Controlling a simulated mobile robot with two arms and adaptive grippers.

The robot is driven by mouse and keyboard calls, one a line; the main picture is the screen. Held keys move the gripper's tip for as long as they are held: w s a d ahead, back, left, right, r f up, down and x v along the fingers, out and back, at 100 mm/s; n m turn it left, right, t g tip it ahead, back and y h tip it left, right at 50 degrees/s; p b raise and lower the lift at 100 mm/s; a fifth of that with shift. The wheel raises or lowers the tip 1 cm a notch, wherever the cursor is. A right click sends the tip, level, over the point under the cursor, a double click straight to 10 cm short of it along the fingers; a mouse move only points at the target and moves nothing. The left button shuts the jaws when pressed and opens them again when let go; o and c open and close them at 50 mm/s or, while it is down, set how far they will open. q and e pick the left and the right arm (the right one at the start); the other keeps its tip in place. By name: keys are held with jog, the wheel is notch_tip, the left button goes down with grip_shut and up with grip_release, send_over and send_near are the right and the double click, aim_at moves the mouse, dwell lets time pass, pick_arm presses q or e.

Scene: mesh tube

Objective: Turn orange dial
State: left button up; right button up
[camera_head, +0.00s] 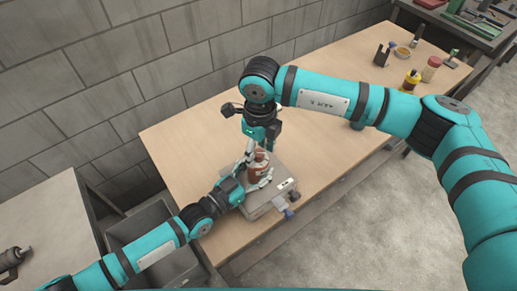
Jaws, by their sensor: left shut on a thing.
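A grey box-shaped device (256,209) lies on the wooden table, with a small white label and a blue-grey part at its right front edge. A reddish-brown bottle-like thing (258,169) stands upright on or just above it. My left gripper (262,181) is shut on this bottle from the lower left, low on its body. My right gripper (256,155) points down at the bottle's top; its fingers overlap there, and I cannot tell whether they touch it or how far they are apart. I cannot make out an orange dial.
The wooden table (340,62) is mostly clear. At its far right are a dark holder (383,54), a small bowl (402,52), a yellow bottle (411,80) and a red jar (431,69). A brick wall (190,50) runs behind; a grey bin (143,223) stands at left.

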aim_at(259, 151)
notch_tip(259, 151, up, 12)
dwell(0.6)
jog(key=shift+w, duration=0.1)
pick_arm(q)
jog(key=o, duration=1.4)
